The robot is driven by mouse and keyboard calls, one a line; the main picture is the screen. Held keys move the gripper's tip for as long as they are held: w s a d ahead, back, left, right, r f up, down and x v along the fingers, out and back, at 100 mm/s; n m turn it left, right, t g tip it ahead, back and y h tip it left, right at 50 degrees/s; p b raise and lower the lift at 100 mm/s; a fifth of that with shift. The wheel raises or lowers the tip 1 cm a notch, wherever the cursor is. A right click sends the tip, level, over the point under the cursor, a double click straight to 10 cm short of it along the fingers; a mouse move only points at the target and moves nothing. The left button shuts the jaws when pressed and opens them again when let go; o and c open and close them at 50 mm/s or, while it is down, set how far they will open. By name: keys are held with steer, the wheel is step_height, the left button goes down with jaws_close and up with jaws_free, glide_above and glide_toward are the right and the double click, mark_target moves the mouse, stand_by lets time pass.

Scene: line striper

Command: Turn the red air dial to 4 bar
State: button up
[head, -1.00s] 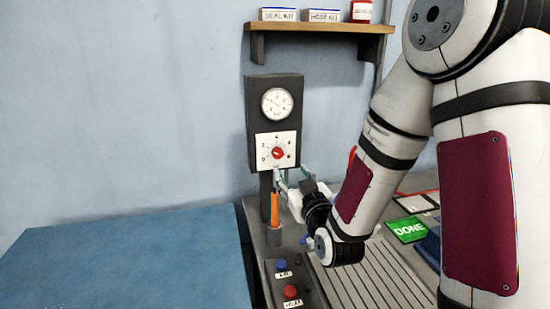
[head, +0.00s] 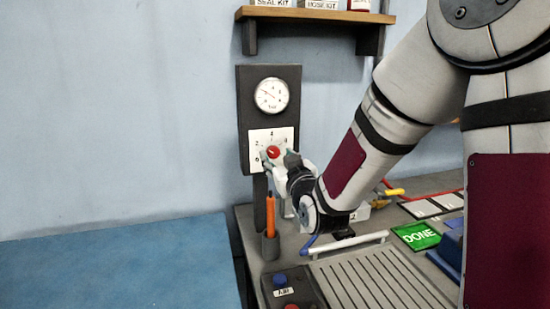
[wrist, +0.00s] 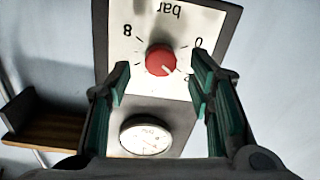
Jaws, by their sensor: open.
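The red air dial (head: 273,153) sits on a white numbered plate (head: 256,135) low on a dark upright panel (head: 245,110). In the upside-down wrist view, the dial (wrist: 161,60) has a white pointer slanting to the lower right, towards a numeral partly hidden by the right finger. The 8 and 0 show at either side. My gripper (head: 279,160) is at the plate with its fingers open on either side of the dial. In the wrist view my gripper (wrist: 160,78) shows a gap between each finger and the dial. A round gauge (head: 271,95) sits above, its needle pointing up-left.
A wooden shelf (head: 315,15) with boxes is above right. An orange pen-like item in a grey cup (head: 270,246) stands below the panel. A blue surface is at left.

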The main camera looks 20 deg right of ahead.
mark_target(273, 152)
steer(key=shift+w, duration=1.25)
steer(key=shift+c, duration=0.6)
jaws_close()
steer(key=m+b, duration=0.1)
steer(key=m, duration=0.4)
steer(key=shift+m, duration=0.4)
steer(key=m, duration=0.4)
steer(key=shift+m, duration=0.4)
